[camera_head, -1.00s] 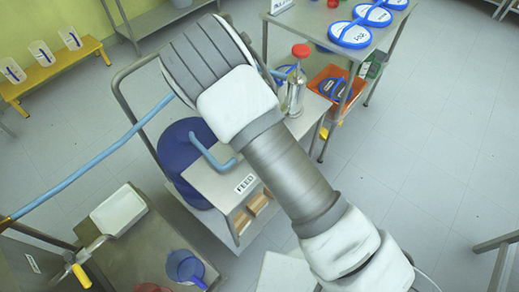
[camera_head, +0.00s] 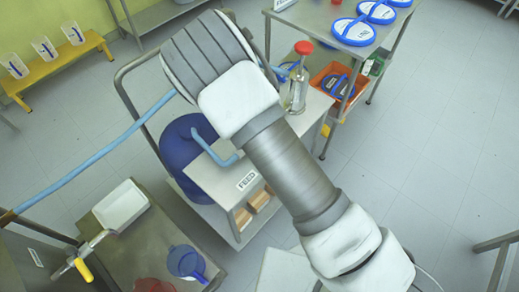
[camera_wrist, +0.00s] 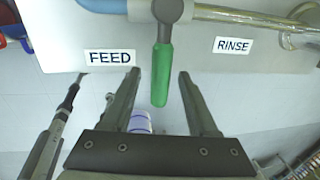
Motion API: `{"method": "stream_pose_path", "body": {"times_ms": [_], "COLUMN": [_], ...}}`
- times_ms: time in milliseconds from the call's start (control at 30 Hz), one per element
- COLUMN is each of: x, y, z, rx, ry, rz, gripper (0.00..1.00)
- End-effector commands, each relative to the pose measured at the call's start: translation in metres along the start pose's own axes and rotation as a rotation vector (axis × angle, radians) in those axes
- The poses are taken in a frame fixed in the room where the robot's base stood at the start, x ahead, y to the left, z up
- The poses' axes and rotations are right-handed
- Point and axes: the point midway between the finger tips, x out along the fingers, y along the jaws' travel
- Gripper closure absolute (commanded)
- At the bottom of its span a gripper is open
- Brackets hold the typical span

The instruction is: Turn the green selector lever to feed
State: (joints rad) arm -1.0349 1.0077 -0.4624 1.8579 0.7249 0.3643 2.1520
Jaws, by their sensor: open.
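The green selector lever (camera_wrist: 161,82) hangs from a grey hub on a pipe in the wrist view and points straight down in the picture. The FEED label (camera_wrist: 110,58) is to its left and the RINSE label (camera_wrist: 233,46) to its right. My gripper (camera_wrist: 159,74) is open, with one finger on each side of the green handle and a visible gap to both. I cannot tell how deep the handle lies between the fingers. In the head view my arm covers the lever, and a FEED sign (camera_head: 247,180) shows on a metal stand.
A blue hose (camera_head: 100,153) crosses the left side to the stand. A blue drum (camera_head: 185,150) stands behind it. A table with blue lids (camera_head: 352,32) is at the upper right. Floor at the right is clear.

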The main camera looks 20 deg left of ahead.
Motion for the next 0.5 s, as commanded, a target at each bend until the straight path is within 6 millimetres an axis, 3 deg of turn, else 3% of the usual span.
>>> {"method": "stream_pose_path", "body": {"times_ms": [167, 500], "x": [-0.027, -0.111], "y": [0.0, 0.001], "z": [0.001, 0.002], "rx": [-0.001, -0.001], "ry": [-0.003, -0.005], "rz": [-0.001, 0.0], "gripper": [0.4, 0.4]}}
